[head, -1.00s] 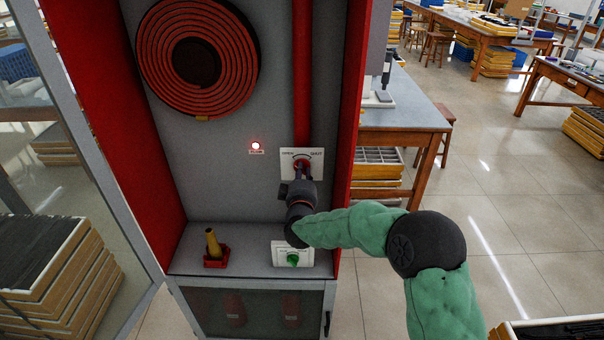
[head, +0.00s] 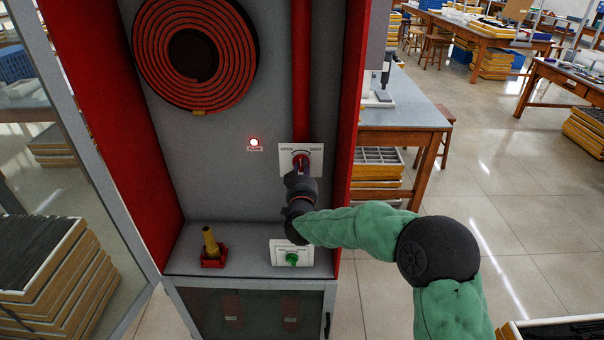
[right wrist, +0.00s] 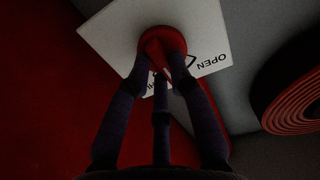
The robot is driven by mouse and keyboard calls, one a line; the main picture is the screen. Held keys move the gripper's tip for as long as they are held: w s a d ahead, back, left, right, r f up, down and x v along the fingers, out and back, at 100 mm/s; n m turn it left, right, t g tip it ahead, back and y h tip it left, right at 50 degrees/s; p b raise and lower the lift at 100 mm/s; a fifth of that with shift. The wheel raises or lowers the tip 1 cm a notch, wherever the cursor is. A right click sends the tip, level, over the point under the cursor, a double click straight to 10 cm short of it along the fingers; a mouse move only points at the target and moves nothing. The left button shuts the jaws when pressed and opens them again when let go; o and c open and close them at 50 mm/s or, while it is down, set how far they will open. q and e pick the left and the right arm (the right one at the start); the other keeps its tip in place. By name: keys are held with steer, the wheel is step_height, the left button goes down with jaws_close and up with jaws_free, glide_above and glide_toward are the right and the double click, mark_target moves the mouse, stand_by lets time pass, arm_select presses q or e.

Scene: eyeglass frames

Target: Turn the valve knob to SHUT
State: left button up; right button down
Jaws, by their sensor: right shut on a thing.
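The red valve knob (head: 301,161) is on a white plate (head: 287,150) lettered OPEN at left and SHUT at right, at the foot of the red pipe. My right gripper (head: 299,173) is at the knob, its dark body just below and in front of it. In the right wrist view the fingers of my right gripper (right wrist: 163,66) are closed on either side of the red knob (right wrist: 163,42). The word OPEN on the plate (right wrist: 110,35) reads upside down there; the other word is mostly hidden behind a finger. My left gripper is out of view.
The red cabinet wall (head: 349,130) stands close to the right of my gripper. Open floor lies at right.

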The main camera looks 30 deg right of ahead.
steer(key=m, duration=0.3)
steer(key=m+b, duration=0.1)
steer(key=m, duration=0.2)
steer(key=m+b, duration=0.1)
steer(key=m, duration=0.2)
steer(key=shift+f+m, duration=0.25)
steer(key=shift+m, duration=0.05)
stand_by(0.5)
steer(key=c, duration=1.1)
jaws_free()
steer(key=shift+s, duration=0.15)
steer(key=v, duration=1.2)
steer(key=shift+f, duration=0.1)
